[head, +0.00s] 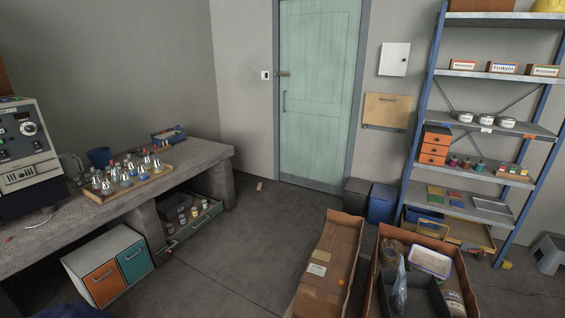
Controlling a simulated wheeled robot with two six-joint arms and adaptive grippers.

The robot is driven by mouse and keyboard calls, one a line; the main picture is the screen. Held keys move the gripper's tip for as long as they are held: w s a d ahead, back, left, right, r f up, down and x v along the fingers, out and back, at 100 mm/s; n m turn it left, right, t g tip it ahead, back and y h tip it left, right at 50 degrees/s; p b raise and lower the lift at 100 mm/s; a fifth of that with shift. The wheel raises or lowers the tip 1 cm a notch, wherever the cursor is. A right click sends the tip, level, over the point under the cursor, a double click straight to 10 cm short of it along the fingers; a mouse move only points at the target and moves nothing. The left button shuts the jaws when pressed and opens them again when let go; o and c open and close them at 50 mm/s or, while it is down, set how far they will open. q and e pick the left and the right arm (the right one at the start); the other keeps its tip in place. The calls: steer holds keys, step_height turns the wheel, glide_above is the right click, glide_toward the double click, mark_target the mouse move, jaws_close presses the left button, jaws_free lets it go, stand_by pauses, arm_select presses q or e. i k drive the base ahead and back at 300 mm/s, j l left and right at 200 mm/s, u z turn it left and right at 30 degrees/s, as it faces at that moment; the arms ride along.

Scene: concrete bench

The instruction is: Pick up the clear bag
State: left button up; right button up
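A clear bag (399,288), translucent and narrow, stands upright at the bottom right of the head view. It is in or against a dark grey bin (430,296) inside an open cardboard box (467,280). I cannot tell exactly what its lower end rests on. Neither of my grippers shows in the head view.
Blue metal shelves (480,133) stand behind. The concrete bench (205,158) is left. Floor between (235,240) is clear.

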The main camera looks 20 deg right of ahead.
mark_target(399, 292)
steer(key=i+l+z, duration=0.15)
steer(key=z, duration=0.25)
steer(key=i+z, duration=0.6)
steer(key=z, duration=0.15)
steer(key=i+z, duration=0.25)
steer(key=z, duration=0.15)
